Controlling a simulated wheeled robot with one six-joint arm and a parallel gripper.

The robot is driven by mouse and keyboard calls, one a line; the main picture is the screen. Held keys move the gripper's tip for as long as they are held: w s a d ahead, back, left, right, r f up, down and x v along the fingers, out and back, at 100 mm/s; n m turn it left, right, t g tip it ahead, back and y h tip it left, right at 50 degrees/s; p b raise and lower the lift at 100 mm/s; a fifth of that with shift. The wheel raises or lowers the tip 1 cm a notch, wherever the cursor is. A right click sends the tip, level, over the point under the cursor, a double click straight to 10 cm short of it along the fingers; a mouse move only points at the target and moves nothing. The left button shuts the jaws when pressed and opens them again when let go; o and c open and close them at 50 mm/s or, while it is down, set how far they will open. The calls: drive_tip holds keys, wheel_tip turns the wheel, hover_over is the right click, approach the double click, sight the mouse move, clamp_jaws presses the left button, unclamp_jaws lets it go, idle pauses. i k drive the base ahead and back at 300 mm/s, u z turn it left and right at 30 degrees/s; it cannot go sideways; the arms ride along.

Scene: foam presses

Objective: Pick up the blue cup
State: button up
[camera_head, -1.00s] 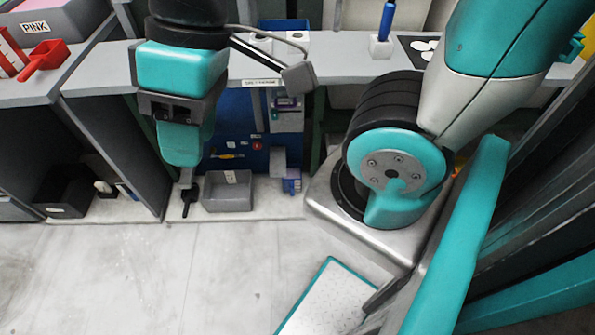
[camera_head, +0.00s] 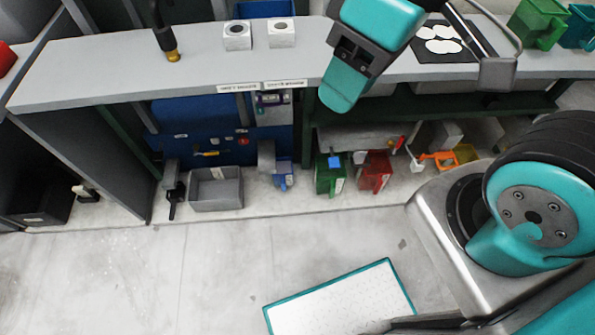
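A small blue cup-like container (camera_head: 284,175) stands on the low shelf near the floor, right of the grey bin. It is partly covered by a grey piece beside it, and its inside is hard to make out. My gripper (camera_head: 343,88) hangs at the upper middle, in front of the counter edge, above and right of the blue container and well apart from it. I see it from the side, so its finger opening cannot be told. No held thing shows.
A green cup (camera_head: 330,176) and a red cup (camera_head: 375,172) stand to the right on the low shelf. A grey bin (camera_head: 215,190) stands left. The counter (camera_head: 130,70) overhangs the shelf. A teal-edged white panel (camera_head: 345,300) lies in front.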

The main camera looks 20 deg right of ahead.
sight(284, 177)
drive_tip(key=z, duration=2.5)
drive_tip(key=k, duration=1.05)
drive_tip(key=u, duration=1.45)
